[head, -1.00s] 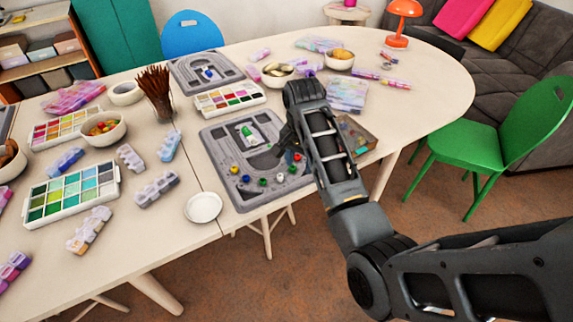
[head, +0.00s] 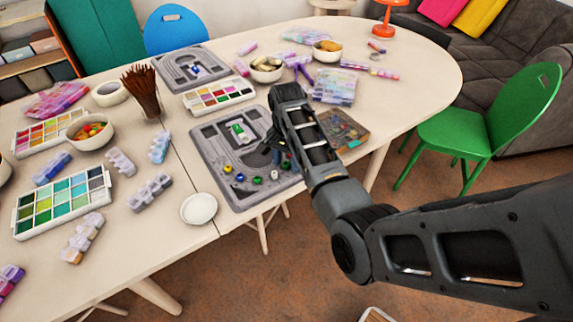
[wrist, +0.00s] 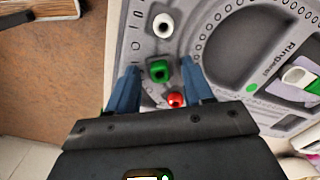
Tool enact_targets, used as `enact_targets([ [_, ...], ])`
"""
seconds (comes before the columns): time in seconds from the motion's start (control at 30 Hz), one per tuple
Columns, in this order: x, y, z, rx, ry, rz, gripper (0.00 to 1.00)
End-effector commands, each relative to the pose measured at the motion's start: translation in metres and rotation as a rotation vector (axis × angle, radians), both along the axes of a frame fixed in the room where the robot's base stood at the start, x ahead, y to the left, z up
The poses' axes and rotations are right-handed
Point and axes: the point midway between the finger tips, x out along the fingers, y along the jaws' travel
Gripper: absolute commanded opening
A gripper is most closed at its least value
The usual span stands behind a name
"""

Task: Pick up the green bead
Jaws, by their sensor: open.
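A green bead (wrist: 159,71) sits on the grey bead board (wrist: 137,45) in the wrist view, between a white bead (wrist: 163,25) and a red bead (wrist: 176,100). My gripper (wrist: 160,66) is open, with one blue finger on each side of the green bead as seen from the wrist. Whether the fingertips are down at bead height I cannot tell. In the head view my gripper (head: 279,150) is over the front right of the board (head: 215,185), partly hiding the beads there. Another green-looking bead (head: 257,180) lies left of the white one.
Yellow (head: 228,168) and blue (head: 240,177) beads lie further left on the board. A green and white piece (head: 240,130) sits at its middle. A white dish (head: 198,208) stands left, a shallow box (head: 343,130) right. The table's front edge is close.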

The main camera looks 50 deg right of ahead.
Motion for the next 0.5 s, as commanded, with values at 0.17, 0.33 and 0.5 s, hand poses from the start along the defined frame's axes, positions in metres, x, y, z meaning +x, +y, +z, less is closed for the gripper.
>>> enact_targets([
  [0.17,0.0,-0.0001,-0.0005,0.0,-0.001,0.0,0.51],
  [0.33,0.0,-0.0001,-0.0003,0.0,0.0,0.0,0.38],
  [0.5,0.0,-0.0001,-0.0002,-0.001,0.0,0.0,0.21],
])
